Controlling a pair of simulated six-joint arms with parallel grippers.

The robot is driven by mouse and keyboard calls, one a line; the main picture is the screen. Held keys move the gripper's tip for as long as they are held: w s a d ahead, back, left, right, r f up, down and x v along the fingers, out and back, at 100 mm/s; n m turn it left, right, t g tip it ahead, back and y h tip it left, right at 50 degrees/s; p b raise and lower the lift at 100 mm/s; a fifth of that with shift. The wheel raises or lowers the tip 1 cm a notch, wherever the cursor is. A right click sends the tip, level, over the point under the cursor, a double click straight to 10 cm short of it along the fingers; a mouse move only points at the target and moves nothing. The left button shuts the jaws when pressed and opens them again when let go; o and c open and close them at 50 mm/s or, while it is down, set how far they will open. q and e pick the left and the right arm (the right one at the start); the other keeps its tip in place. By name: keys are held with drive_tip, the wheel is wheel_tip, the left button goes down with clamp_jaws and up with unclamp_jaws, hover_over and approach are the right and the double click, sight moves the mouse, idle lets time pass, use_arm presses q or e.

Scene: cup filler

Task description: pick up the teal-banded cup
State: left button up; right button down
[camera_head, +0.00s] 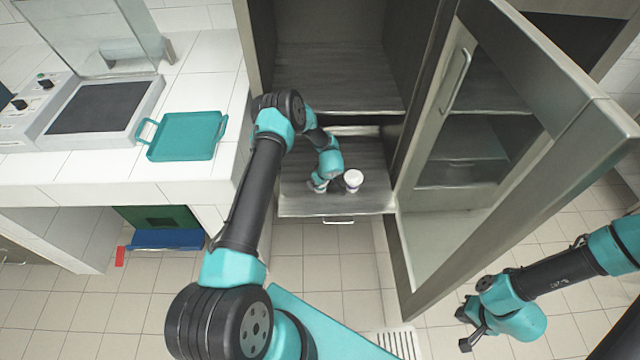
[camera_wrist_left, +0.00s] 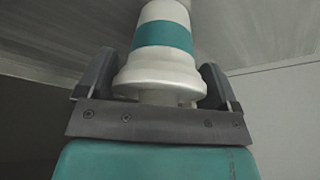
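The teal-banded cup (camera_wrist_left: 164,35) is white with a teal ring and a wide white rim in the left wrist view. It stands between the two fingers of my left gripper (camera_wrist_left: 157,72). The fingers are spread, with narrow gaps beside the cup's body, so I see no clear grip. In the head view my left gripper (camera_head: 319,184) is low over the pulled-out drawer (camera_head: 290,198), just left of a white-topped cup (camera_head: 353,178). I cannot tell there whether this is the same cup. My right gripper (camera_head: 468,328) is open and empty over the floor, far from the drawer.
The cabinet's glass door (camera_head: 510,110) stands open to the right of the drawer. The cabinet shelf (camera_head: 335,75) is above and behind the drawer. A teal tray (camera_head: 186,136) lies on the white tiled counter (camera_head: 110,175) at left, beside a dark-topped appliance (camera_head: 103,106).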

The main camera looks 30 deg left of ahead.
use_arm(q)
drive_tip(key=c, duration=0.6)
drive_tip(key=shift+r, duration=1.55)
drive_tip(key=shift+s+r, duration=0.1)
drive_tip(key=shift+r, duration=0.15)
drive_tip(key=s+d, duration=0.2)
drive_tip(key=s, duration=0.2)
drive_tip(key=s+d+r, duration=0.1)
drive_tip(key=s+d, duration=0.2)
drive_tip(key=s, duration=0.2)
drive_tip(key=s+d, duration=0.3)
drive_tip(key=s, duration=0.1)
drive_tip(key=shift+s+d+r, duration=0.15)
drive_tip(key=shift+s+r, duration=0.05)
drive_tip(key=shift+s, duration=0.05)
